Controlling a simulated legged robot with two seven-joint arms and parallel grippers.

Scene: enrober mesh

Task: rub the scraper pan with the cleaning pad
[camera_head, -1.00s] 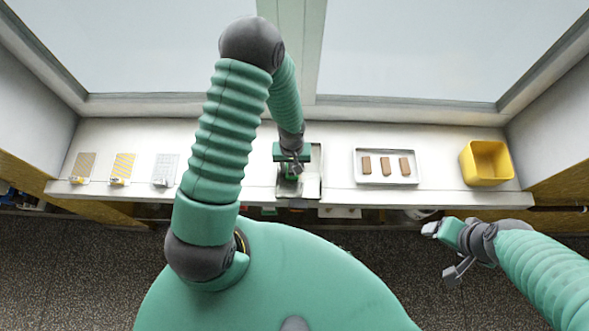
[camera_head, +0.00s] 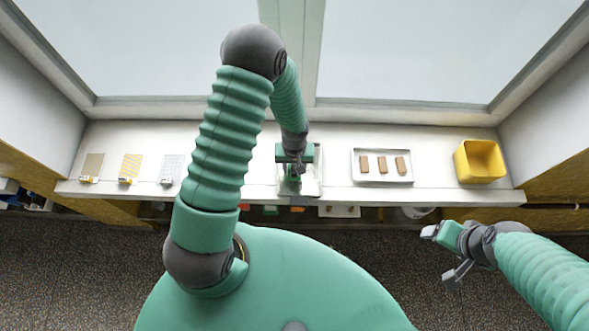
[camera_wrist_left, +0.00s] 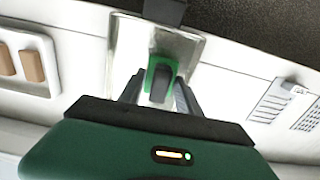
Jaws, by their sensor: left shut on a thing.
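The scraper pan (camera_head: 313,184) is a shallow silvery metal tray near the middle of the white counter. It also shows in the left wrist view (camera_wrist_left: 186,46), with a dark block at its far end. My left gripper (camera_head: 296,170) is over the pan, shut on the cleaning pad (camera_wrist_left: 158,80), a green pad with a dark grip. The pad is low within the pan's outline; its underside is hidden, so I cannot tell if it touches the pan floor. My right gripper (camera_head: 448,255) is open and empty, in front of the counter at right.
A white tray (camera_head: 382,180) with brown bars stands right of the pan, and a yellow bin (camera_head: 480,160) at the counter's right end. Several mesh sheets (camera_head: 131,166) lie at left. A window ledge runs behind. The counter between pan and tray is clear.

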